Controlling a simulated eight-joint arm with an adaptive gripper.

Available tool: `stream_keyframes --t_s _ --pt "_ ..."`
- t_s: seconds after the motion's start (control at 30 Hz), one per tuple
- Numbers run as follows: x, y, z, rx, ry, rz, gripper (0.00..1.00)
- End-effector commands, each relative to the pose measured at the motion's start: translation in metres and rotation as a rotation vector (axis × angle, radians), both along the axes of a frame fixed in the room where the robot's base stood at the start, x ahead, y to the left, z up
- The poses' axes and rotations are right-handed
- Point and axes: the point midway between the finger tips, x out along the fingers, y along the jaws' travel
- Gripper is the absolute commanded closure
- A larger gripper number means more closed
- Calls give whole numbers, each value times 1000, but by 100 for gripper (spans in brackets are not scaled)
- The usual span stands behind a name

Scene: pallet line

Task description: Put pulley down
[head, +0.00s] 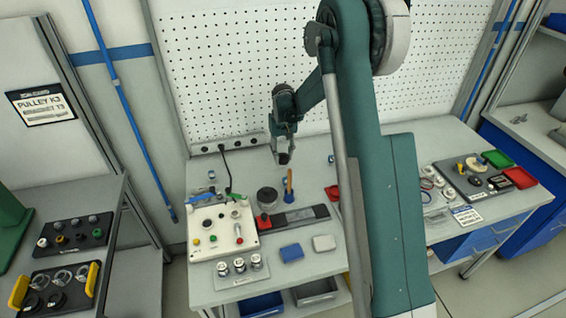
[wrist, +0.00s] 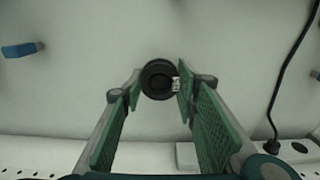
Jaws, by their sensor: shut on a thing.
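The pulley (wrist: 157,81) is a dark, grooved round piece with a small metallic bit at its right side. It sits between the green-padded fingertips of my gripper (wrist: 160,88) in the wrist view. In the head view my gripper (head: 283,146) is shut on the pulley and hangs above the rear of the pale workbench (head: 205,283), in front of the pegboard. The pulley's dark underside (head: 284,159) shows just below the fingers. It appears clear of the bench top.
The rear bench below my gripper looks mostly bare. Dark part trays (head: 75,234) stand at left.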

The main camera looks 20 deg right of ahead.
Motion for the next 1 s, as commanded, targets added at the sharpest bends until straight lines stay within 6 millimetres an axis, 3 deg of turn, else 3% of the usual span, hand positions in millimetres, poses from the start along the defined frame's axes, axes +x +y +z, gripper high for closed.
stream_keyframes --t_s 0.17,0.5,0.97,1.0 --pt "0 0 -6 0 0 0 83" --pt "0 0 -37 0 0 0 83" --pt "0 0 -41 0 0 0 83" --pt "0 0 -41 0 0 0 67"
